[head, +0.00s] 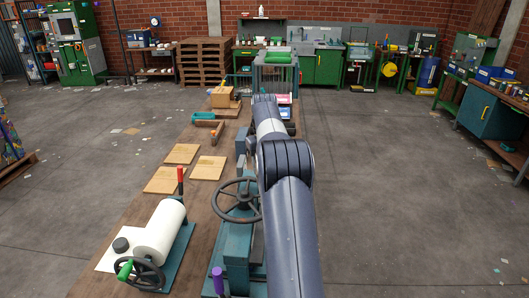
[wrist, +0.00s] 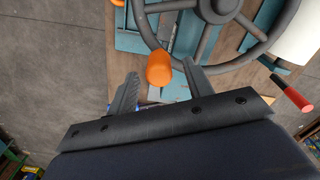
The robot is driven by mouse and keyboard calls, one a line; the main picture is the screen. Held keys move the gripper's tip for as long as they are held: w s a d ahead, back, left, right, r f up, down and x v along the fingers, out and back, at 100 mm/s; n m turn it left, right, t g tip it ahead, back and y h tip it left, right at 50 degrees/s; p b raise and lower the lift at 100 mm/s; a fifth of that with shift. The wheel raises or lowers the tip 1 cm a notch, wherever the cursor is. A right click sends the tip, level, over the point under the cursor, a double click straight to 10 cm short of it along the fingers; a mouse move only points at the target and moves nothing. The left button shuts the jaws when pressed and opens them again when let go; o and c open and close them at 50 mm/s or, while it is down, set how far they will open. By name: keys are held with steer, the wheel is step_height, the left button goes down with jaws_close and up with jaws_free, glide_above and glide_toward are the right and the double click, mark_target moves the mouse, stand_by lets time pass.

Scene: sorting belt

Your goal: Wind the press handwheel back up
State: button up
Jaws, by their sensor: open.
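The press handwheel (head: 236,199) is a dark spoked wheel above a teal press (head: 237,246) on the long bench, just left of my arm in the head view. In the wrist view the handwheel (wrist: 215,10) fills the top, with an orange knob (wrist: 160,68) at its near rim. My gripper (wrist: 160,76) is open, its two fingers on either side of the orange knob near their tips. I cannot tell whether either finger touches it. In the head view my arm hides the gripper and the knob.
A white roller (head: 160,232) with a red lever (head: 181,180) and a green-knobbed wheel (head: 139,274) stands left of the press. A purple handle (head: 218,281) is in front. Wooden boards (head: 181,154) lie farther along the bench. Floor to the right is open.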

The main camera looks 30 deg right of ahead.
step_height(320, 180, up, 9)
steer(key=shift+f, duration=0.1)
stand_by(0.3)
steer(key=shift+f, duration=0.15)
stand_by(0.4)
step_height(320, 180, down, 11)
steer(key=shift+r, duration=0.15)
steer(key=shift+s, duration=0.1)
stand_by(0.3)
steer(key=shift+r, duration=0.1)
